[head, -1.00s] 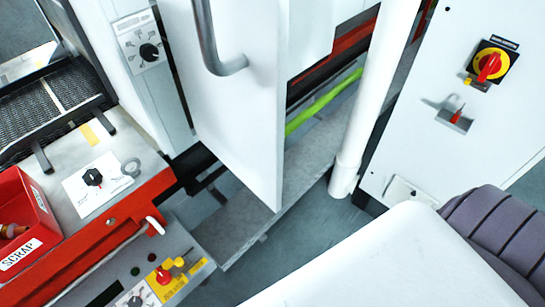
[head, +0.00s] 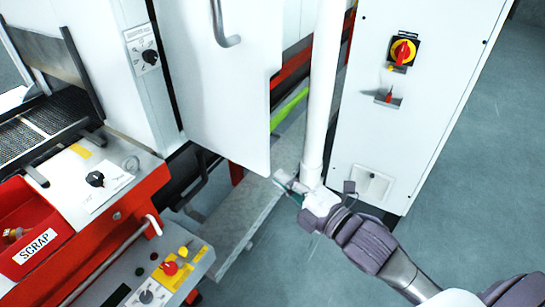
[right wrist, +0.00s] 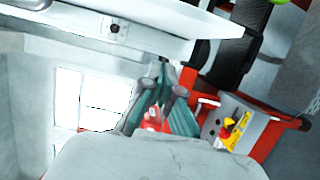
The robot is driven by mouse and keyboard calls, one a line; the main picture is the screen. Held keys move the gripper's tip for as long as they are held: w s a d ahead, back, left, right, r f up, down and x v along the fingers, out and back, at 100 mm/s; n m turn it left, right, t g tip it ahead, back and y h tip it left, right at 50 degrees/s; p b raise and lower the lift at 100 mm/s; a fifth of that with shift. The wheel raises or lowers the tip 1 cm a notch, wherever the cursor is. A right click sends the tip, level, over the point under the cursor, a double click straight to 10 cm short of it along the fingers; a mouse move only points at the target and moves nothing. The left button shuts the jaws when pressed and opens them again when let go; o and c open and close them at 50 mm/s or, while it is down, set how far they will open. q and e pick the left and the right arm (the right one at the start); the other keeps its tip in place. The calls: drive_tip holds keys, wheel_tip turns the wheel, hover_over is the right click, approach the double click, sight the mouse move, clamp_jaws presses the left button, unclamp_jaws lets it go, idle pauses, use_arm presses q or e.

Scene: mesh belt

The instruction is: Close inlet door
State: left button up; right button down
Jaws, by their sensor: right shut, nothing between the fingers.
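The inlet door (head: 225,95) is a white panel with a grey bar handle (head: 220,22) near its top. It stands open at an angle in the head view, with a gap to its right showing the machine's inside. My right gripper (head: 284,182) is shut and empty, close to the door's lower right corner. I cannot tell if it touches the door. In the right wrist view my right gripper (right wrist: 158,80) points at the edge of a white panel, likely the door (right wrist: 110,28). My left gripper is not in view.
A white vertical post (head: 320,100) stands right beside my right gripper. A white cabinet (head: 410,130) with a red-yellow switch (head: 403,52) is to the right. A control panel (head: 150,270) and a red scrap bin (head: 30,225) are at lower left. Floor at right is clear.

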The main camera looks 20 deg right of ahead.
sight(266, 147)
drive_tip(key=w+p, duration=0.3)
drive_tip(key=w, duration=0.8)
drive_tip(key=shift+w+a+f+p, duration=0.1)
drive_tip(key=shift+w+p, duration=0.05)
drive_tip(key=shift+p, duration=0.2)
drive_tip(key=shift+w+d, duration=0.1)
drive_tip(key=shift+d, duration=0.1)
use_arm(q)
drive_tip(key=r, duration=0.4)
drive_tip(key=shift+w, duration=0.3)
use_arm(e)
drive_tip(key=shift+a, duration=0.1)
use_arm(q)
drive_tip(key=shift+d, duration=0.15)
use_arm(e)
drive_tip(key=shift+w, duration=0.1)
